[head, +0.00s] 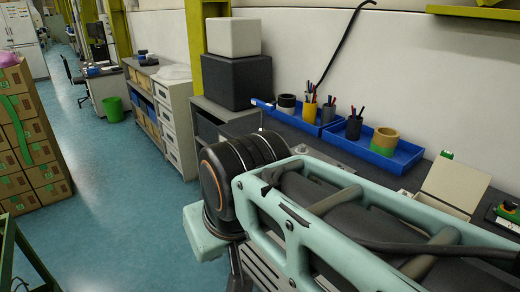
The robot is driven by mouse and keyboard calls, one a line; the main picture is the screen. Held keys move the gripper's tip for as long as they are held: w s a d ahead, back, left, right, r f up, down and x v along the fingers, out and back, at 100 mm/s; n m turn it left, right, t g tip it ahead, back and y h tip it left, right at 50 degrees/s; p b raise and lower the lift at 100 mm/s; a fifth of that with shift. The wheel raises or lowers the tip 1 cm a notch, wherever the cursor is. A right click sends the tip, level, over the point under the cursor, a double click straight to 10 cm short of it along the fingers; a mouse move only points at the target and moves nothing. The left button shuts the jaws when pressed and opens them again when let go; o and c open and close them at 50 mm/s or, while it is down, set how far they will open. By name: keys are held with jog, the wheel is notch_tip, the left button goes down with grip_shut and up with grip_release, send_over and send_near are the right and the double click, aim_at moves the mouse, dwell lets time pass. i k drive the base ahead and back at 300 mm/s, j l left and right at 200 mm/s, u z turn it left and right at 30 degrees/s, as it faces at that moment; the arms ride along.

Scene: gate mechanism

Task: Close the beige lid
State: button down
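The beige lid (456,183) is at the right of the head view, on the bench against the wall. It is raised and leans back, so it stands open. Below its front edge is a pale box part (441,205), partly hidden behind my arm. A small green and white piece shows at the lid's top left corner. My arm crosses the lower right of the view in front of the bench. My gripper's fingers are not in view, so their place relative to the lid is hidden.
Blue trays (373,151) with pen cups and rings stand on the bench left of the lid. Dark and white boxes (233,82) are stacked farther back. The teal floor (120,220) at left is open, beside stacked cartons (35,150).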

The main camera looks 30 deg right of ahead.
aim_at(460, 186)
jog(key=z, duration=0.45)
jog(key=l+z, duration=0.1)
jog(key=z, duration=0.8)
jog(key=l+z, duration=0.15)
jog(key=z, duration=0.3)
jog(key=l+z, duration=0.1)
jog(key=z, duration=0.35)
jog(key=k, duration=0.05)
